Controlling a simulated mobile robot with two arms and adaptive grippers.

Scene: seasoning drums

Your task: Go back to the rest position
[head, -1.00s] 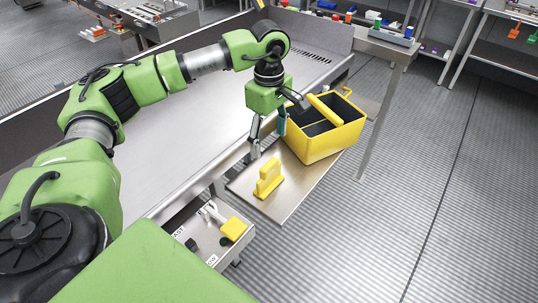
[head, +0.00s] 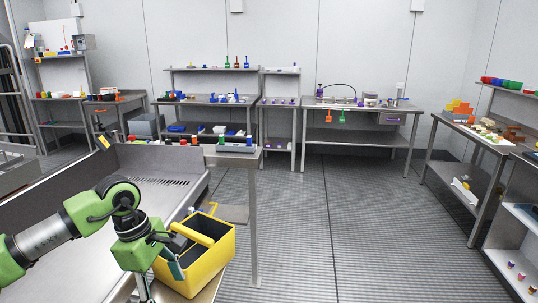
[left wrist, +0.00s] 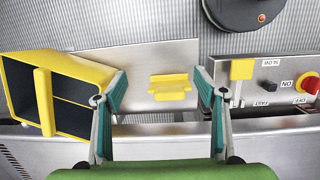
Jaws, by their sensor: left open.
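My left gripper (head: 161,283) is low at the left in the head view, next to a yellow toolbox-like carrier (head: 212,262) with a handle and dark compartments. In the left wrist view its two teal-tipped fingers (left wrist: 160,78) are spread wide with nothing held. A yellow handled piece (left wrist: 169,87) lies on the metal shelf plate (left wrist: 150,58) below, showing between the fingertips and apart from them. The carrier (left wrist: 44,92) is left of the fingers there. My right gripper is in neither view.
A steel conveyor trough (head: 160,165) runs beside my left arm. A control panel (left wrist: 275,80) with a yellow switch and red knob is right of the fingers. Benches with small items (head: 360,105) line the far wall. The striped floor (head: 340,220) is clear.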

